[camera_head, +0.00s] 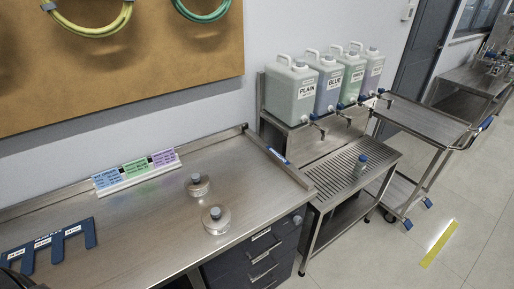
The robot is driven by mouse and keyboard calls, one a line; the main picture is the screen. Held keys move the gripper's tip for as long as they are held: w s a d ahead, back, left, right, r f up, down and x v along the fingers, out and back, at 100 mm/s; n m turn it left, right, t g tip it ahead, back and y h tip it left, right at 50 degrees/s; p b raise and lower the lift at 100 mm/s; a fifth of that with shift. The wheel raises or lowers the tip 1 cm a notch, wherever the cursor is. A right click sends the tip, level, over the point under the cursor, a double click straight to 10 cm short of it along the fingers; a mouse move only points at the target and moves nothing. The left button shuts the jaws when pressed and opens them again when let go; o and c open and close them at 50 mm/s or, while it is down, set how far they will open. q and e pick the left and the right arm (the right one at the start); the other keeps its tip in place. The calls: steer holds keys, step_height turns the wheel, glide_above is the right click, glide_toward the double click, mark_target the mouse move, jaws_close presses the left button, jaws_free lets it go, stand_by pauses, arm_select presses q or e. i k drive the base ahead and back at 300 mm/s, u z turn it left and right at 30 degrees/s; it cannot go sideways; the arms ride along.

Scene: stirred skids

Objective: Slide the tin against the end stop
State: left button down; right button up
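Two low, round, clear or pale metallic vessels with grey-blue knobs stand upright on the steel bench. One vessel (198,187) is farther back and the other (216,222) is nearer the front edge. I cannot tell whether either is the tin. At the bench's right end is a raised metal edge (292,170) with a blue label (277,155), which looks like the end stop. Both vessels are apart from it, with bare steel between. Neither gripper clearly shows. A dark shape at the lower left corner may be part of my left arm.
A blue slotted rack (60,238) lies on the bench at left. A stand with coloured cards (137,174) is at the back. Beyond the right end, several labelled jugs (292,92) stand above a grated shelf (340,172) holding a small blue-capped bottle (361,164).

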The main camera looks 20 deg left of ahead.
mark_target(220, 232)
steer(key=u, duration=1)
steer(key=k, duration=1.5)
